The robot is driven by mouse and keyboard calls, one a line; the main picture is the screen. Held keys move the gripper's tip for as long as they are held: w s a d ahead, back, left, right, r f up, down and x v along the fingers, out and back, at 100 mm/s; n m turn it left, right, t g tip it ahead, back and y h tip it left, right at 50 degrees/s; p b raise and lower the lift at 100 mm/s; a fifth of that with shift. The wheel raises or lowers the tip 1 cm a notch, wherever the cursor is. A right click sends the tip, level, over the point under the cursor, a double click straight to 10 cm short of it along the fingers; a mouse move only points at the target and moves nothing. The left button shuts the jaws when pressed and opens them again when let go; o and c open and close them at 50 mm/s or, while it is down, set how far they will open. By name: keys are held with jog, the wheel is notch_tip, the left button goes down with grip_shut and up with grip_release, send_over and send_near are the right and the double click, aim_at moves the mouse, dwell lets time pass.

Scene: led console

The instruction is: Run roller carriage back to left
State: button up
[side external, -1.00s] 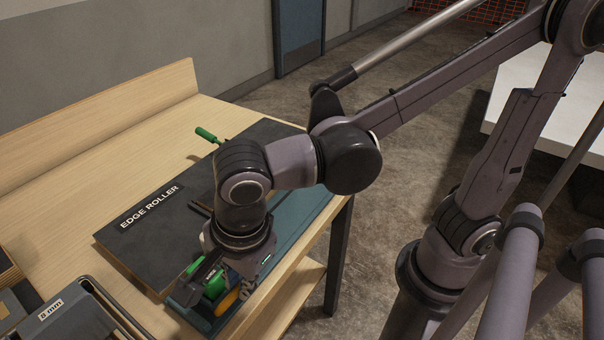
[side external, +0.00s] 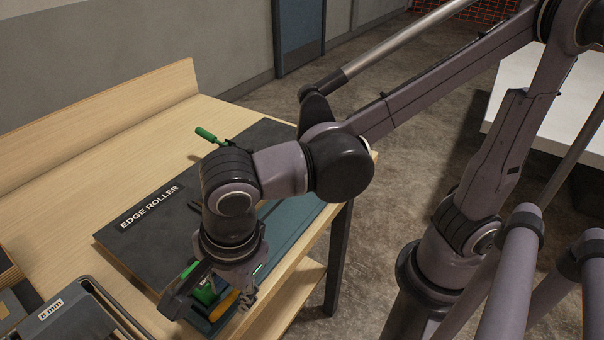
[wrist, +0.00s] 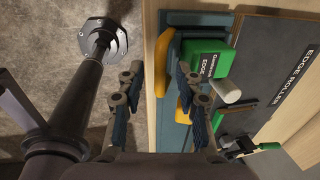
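In the side view the carriage (side external: 203,289) is partly hidden, near the close end of the teal track (side external: 292,232). Its yellow part (wrist: 162,65) lies along the track's edge. My gripper (wrist: 158,78) has its fingers spread wide apart. The right finger is in front of the track by the yellow part; the left finger is over the floor. Contact is not clear. In the side view my gripper (side external: 247,292) is beside the carriage.
The dark EDGE ROLLER board (side external: 150,232) lies on the wooden bench (side external: 110,170). A green-handled lever (side external: 207,135) stands at its far side. A grey 8 mm box (side external: 75,318) is at the near left. Floor (side external: 420,140) lies beyond the bench edge.

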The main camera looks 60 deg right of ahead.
jog(key=shift+r, duration=0.15)
notch_tip(320, 180, up, 12)
jog(key=s, duration=0.2)
jog(key=shift+s+f, duration=0.15)
jog(key=shift+f, duration=0.1)
jog(key=w+d+f+n+t, duration=0.1)
jog(key=w+d+f+n, duration=0.1)
jog(key=d+n, duration=0.4)
jog(key=w+d+f+n+t, duration=0.2)
jog(key=d+f+n, duration=0.3)
jog(key=d, duration=0.7)
jog(key=w+d+f+n+t, duration=0.2)
jog(key=w+d+f+n, duration=0.1)
jog(key=d+n, duration=0.4)
jog(key=shift+d+f, duration=0.15)
jog(key=shift+d, duration=0.85)
